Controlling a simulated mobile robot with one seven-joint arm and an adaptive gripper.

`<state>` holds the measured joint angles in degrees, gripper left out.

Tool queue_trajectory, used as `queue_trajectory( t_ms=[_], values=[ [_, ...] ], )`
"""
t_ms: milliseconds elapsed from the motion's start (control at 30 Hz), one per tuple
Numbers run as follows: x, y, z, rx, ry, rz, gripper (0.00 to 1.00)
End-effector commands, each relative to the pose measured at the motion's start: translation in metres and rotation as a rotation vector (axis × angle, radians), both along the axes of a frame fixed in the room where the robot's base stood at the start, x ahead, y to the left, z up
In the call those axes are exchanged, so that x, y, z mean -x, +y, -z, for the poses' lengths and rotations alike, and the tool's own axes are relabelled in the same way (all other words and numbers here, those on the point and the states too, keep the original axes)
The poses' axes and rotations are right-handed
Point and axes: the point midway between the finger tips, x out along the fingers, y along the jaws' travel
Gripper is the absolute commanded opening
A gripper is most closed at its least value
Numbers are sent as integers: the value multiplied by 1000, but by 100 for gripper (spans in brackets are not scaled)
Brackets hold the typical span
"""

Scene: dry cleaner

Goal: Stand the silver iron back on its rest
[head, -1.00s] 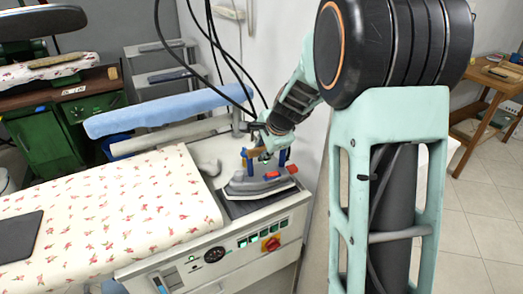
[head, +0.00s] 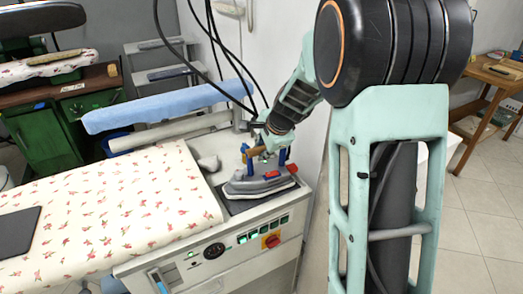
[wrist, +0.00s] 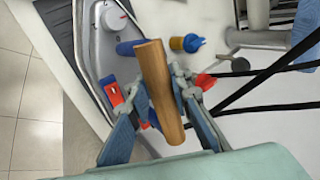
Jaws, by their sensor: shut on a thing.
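The silver iron (head: 257,185) is at the right end of the ironing table, over a dark rest plate (head: 232,206). It looks roughly level; I cannot tell if its sole touches the plate. My gripper (head: 266,150) is over it, with the fingers around its brown wooden handle (head: 254,151). In the wrist view my gripper (wrist: 163,88) is shut on the handle (wrist: 160,85), one finger on each side. The iron's grey body (wrist: 104,55) and red parts (wrist: 113,91) show beside and below the handle. The fingers hide part of the iron.
A floral-covered ironing board (head: 110,205) lies to the left. The control panel (head: 215,250) with a red knob is in front. Black cables (head: 222,60) hang behind my gripper. A blue padded board (head: 165,105) is behind, and a wall stands close behind the iron.

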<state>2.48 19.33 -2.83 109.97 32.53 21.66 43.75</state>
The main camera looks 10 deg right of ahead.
Motion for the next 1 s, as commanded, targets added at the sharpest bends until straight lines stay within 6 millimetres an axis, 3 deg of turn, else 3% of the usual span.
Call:
queue_trajectory(
  t_ms=[33,1000],
  values=[
    [-5,-1,-8,1,-17,3,0],
    [-4,-1,3,1,-17,3,0]
  ],
)
